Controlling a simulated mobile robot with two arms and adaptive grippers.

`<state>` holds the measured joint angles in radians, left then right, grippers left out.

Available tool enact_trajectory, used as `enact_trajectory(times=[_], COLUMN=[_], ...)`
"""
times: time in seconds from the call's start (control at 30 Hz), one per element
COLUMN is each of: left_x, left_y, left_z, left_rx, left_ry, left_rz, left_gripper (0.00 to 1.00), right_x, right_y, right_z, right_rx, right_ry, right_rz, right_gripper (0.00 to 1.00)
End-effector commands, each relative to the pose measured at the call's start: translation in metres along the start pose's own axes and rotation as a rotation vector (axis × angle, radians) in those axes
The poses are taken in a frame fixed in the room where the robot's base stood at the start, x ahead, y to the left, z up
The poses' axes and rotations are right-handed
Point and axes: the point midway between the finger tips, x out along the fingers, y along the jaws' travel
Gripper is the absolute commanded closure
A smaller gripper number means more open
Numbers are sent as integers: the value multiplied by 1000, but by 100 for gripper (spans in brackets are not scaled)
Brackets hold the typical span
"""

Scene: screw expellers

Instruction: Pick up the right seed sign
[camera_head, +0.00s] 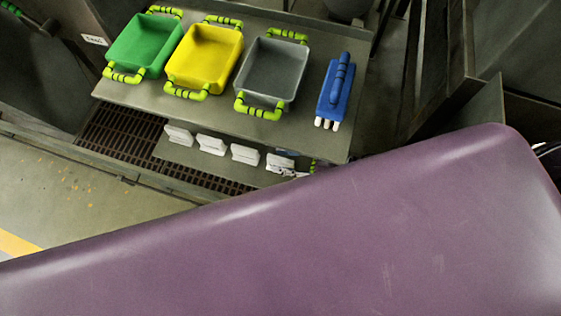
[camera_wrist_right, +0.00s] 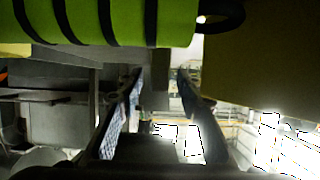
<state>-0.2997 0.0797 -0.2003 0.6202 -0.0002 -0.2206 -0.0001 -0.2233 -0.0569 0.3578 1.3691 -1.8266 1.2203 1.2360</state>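Several small white signs stand in a row on a low ledge below the front edge of the grey table in the head view. The rightmost white sign (camera_head: 279,161) is partly covered by dark parts at its lower right; I take these for my right gripper (camera_head: 290,172), small and mostly hidden there. What is printed on the signs cannot be read. In the right wrist view my right gripper (camera_wrist_right: 162,105) has its two dark fingers apart. I see no sign clearly between them, only a bright background. My left gripper is not in view.
On the grey table (camera_head: 215,107) stand a green bin (camera_head: 146,42), a yellow bin (camera_head: 205,55), a grey bin (camera_head: 272,70) and a blue tool (camera_head: 336,85). A yellow-green striped handle (camera_wrist_right: 120,20) hangs close above the gripper. A floor grate (camera_head: 120,130) lies left of the ledge.

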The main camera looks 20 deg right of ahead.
Motion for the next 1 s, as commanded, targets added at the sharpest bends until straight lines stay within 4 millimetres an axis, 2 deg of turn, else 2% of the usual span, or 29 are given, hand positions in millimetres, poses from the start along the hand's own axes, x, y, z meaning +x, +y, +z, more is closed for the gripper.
enact_trajectory(times=[0.1, 0.33, 0.63, 1.0], left_x=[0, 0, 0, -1], left_y=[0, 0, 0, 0], left_z=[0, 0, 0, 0], left_rx=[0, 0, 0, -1], left_ry=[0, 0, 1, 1], left_rz=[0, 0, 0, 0], left_gripper=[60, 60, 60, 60], right_x=[9, 10, 10, 8], right_y=[1, 0, 0, 0], right_z=[0, 0, 0, -3], right_rx=[1, -1, -1, -1], right_ry=[0, -1, -1, -1], right_rz=[1, 1, 1, 1], right_gripper=[67, 67, 100, 100])
